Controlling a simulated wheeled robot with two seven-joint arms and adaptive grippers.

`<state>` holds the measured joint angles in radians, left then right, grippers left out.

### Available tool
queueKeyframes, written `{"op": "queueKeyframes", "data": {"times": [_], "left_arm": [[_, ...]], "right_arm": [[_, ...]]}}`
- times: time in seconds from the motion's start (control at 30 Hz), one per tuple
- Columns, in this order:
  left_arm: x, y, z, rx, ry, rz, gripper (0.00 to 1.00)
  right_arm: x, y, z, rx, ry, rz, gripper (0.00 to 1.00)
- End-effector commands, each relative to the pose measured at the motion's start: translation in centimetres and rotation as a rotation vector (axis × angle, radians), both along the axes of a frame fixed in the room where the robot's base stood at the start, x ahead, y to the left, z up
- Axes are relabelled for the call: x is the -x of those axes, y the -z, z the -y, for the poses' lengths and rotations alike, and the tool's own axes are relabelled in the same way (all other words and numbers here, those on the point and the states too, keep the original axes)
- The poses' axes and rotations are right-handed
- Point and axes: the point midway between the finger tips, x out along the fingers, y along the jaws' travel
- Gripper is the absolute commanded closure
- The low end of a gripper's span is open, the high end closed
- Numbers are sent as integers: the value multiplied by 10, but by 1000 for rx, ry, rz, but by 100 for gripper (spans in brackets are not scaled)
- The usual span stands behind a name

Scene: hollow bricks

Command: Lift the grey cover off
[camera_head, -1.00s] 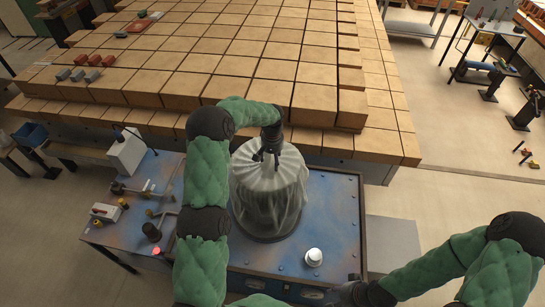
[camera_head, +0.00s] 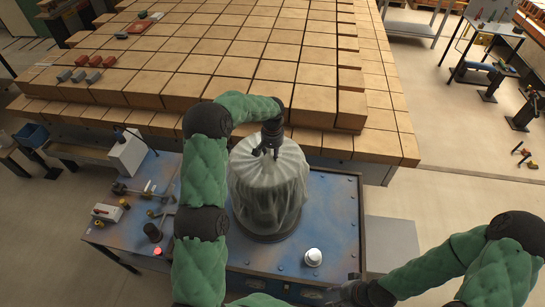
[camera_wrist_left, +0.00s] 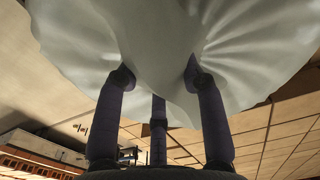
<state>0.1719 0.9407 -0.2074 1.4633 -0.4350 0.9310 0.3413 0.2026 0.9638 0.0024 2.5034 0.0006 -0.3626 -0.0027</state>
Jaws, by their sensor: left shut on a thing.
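The grey cover (camera_head: 262,190) is a draped, pleated cloth over a round object on the blue worktop (camera_head: 335,205). Only the dark base (camera_head: 268,238) of the object shows below its hem. My left gripper (camera_head: 265,150) is shut on the cloth at the top of the cover. In the left wrist view, the gripper's fingers (camera_wrist_left: 158,95) reach into the cover (camera_wrist_left: 160,40), which fills the upper part. The cloth hides what is under it. My right gripper (camera_head: 345,293) is low at the front edge of the worktop, away from the cover; its fingers are too small to read.
A white round knob (camera_head: 313,257) stands right of the cover. A side table (camera_head: 125,230) at the left carries a white box (camera_head: 127,152) and small tools. Stacked tan bricks (camera_head: 240,75) fill the space behind. The worktop's right part is mostly clear.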

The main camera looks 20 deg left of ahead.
Motion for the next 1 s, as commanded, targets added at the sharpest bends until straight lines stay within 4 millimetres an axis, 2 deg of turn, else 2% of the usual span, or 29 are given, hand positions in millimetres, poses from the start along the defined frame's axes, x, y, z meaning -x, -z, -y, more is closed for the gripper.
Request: {"op": "queueKeyframes", "data": {"times": [0.03, 0.4, 0.73, 1.0], "left_arm": [[-1, -7, 0, -1, 0, 3, 100], [-1, -38, 0, 0, -1, 3, 100], [-1, -47, 0, 0, -1, 2, 100], [-1, -69, 0, 0, -1, 3, 100]], "right_arm": [[0, -3, 0, 0, 0, 0, 60], [0, -15, 0, 0, 0, 0, 60], [0, -18, 0, 0, 0, 0, 60], [0, -29, 0, 0, 0, 0, 60]]}}
